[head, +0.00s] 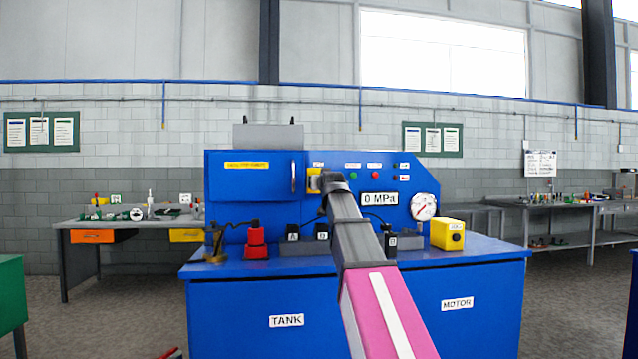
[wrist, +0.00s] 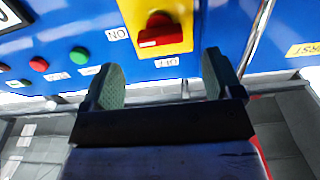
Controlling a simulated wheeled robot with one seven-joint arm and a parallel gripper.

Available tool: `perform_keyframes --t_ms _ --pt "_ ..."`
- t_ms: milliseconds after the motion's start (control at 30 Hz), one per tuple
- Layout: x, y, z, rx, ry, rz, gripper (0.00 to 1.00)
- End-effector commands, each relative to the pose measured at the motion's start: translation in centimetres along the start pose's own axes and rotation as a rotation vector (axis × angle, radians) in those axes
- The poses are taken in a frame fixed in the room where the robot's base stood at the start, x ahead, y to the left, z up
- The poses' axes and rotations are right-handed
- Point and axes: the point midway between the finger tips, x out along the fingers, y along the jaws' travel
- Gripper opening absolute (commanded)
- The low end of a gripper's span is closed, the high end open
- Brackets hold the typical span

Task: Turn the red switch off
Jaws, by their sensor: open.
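The red switch (wrist: 160,30) is a rotary knob on a yellow plate (wrist: 181,42) fixed to the blue panel. In the wrist view, its bar lies roughly horizontal, with one end toward the label at the left of the plate, which seems to read ON upside down. Another label (wrist: 167,62), apparently OFF, sits at the plate's lower edge. My gripper (wrist: 165,78) is open and empty, its two fingers apart and facing the panel just short of the switch. In the head view, my gripper (head: 328,190) partly covers the yellow plate (head: 313,182) and hides the knob.
A metal handle (head: 293,177) stands out left of the switch. Green (head: 353,176) and red (head: 375,176) buttons and a gauge (head: 423,207) are to the right. A red block (head: 256,244) and a yellow box (head: 447,234) stand on the blue bench top.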

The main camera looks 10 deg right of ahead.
Motion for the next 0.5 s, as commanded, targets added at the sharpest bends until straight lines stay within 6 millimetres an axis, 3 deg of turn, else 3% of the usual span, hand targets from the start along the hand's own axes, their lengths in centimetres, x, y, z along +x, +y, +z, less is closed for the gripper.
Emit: perform_keyframes --t_ms 33,300,500 --pt "1.4 0.0 -0.1 0.0 -0.002 0.0 0.85" --pt "5.9 0.0 -0.1 0.0 -0.001 0.0 0.85" --pt "7.1 0.0 0.0 0.0 -0.001 0.0 0.85"
